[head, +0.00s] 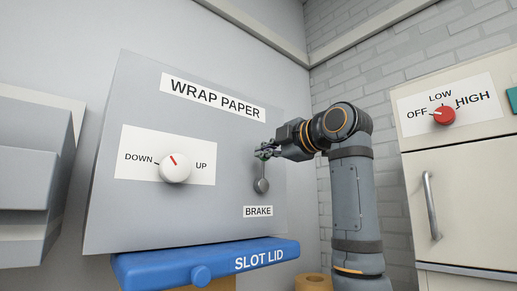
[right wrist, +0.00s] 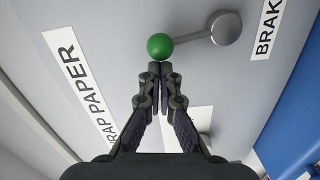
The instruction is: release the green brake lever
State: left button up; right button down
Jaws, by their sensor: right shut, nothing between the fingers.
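The brake lever (head: 261,184) is on the grey WRAP PAPER panel, above the BRAKE label. Its grey arm points up from the round pivot. Its green ball knob (right wrist: 160,46) shows clearly in the right wrist view, with the pivot (right wrist: 225,28) to its right. In the head view the knob is mostly hidden by my right gripper. My right gripper (right wrist: 160,70) is shut and empty, its fingertips right at the ball's edge. I cannot tell whether they touch it. My left gripper is in neither view.
A white DOWN/UP dial (head: 175,168) is left of the lever. A blue SLOT LID (head: 215,262) juts out below the panel. At the right stands a cream cabinet (head: 460,190) with a red knob (head: 444,116) and a handle (head: 431,205).

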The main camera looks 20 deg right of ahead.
jog(key=w+d+m+p, duration=0.2)
jog(key=d+m, duration=0.4)
jog(key=m, duration=0.1)
jog(key=shift+w+m, duration=0.15)
jog(key=shift+m, duration=0.15)
jog(key=shift+d, duration=0.1)
dwell(0.5)
jog(key=shift+r+p, duration=0.1)
jog(key=shift+p, duration=0.2)
